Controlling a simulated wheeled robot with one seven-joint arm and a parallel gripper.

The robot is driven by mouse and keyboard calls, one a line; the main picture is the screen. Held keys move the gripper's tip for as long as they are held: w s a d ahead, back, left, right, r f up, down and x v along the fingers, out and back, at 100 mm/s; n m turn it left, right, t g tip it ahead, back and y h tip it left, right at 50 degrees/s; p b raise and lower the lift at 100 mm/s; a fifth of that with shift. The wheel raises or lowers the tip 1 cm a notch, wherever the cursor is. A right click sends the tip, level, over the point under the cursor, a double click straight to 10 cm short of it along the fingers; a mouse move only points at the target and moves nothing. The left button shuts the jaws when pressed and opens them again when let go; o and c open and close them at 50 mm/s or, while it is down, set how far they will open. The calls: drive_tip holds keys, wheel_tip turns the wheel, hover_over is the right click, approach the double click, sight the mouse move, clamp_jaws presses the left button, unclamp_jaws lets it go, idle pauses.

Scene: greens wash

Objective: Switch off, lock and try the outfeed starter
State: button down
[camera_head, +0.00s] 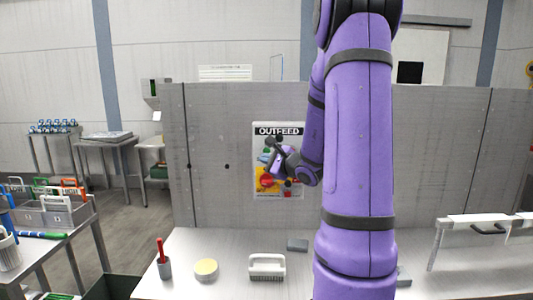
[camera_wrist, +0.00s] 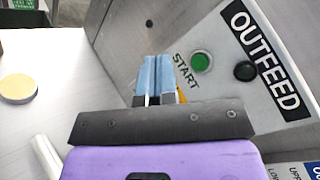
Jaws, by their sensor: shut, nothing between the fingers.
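The outfeed starter (camera_head: 300,135) is a pale panel with a black OUTFEED label on the grey upright wall. In the wrist view the panel (camera_wrist: 215,90) shows a green START button (camera_wrist: 202,62) and a black round part (camera_wrist: 245,71) beside the label. A yellow and red part (camera_head: 265,180) is low on the panel, partly covered by my arm; its setting cannot be read. My gripper (camera_wrist: 154,75) has blue fingers shut together, empty, in front of the panel beside the START button. I cannot tell whether it touches anything.
A grey numbered bin (camera_head: 57,217) with coloured-handled items stands on a side table at left. The bench (camera_head: 225,270) holds a red-handled tool in a cup (camera_head: 164,265), a yellow-topped disc (camera_head: 206,269) and a white brush (camera_head: 267,266). A white rail (camera_head: 480,219) stands at right.

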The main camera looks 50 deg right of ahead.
drive_tip(key=w+d, duration=0.4)
drive_tip(key=d, duration=0.1)
drive_tip(key=shift+w+d, duration=0.1)
drive_tip(key=shift+w, duration=0.15)
idle(2.1)
drive_tip(key=shift+w+d, duration=0.15)
drive_tip(key=shift+d, duration=0.05)
drive_tip(key=shift+w+d, duration=0.25)
drive_tip(key=shift+d, duration=0.1)
idle(0.9)
drive_tip(key=shift+a, duration=0.1)
drive_tip(key=shift+s+a, duration=0.55)
drive_tip(key=shift+a, duration=0.05)
idle(0.3)
drive_tip(key=shift+s+a, duration=1.6)
drive_tip(key=shift+a, duration=0.3)
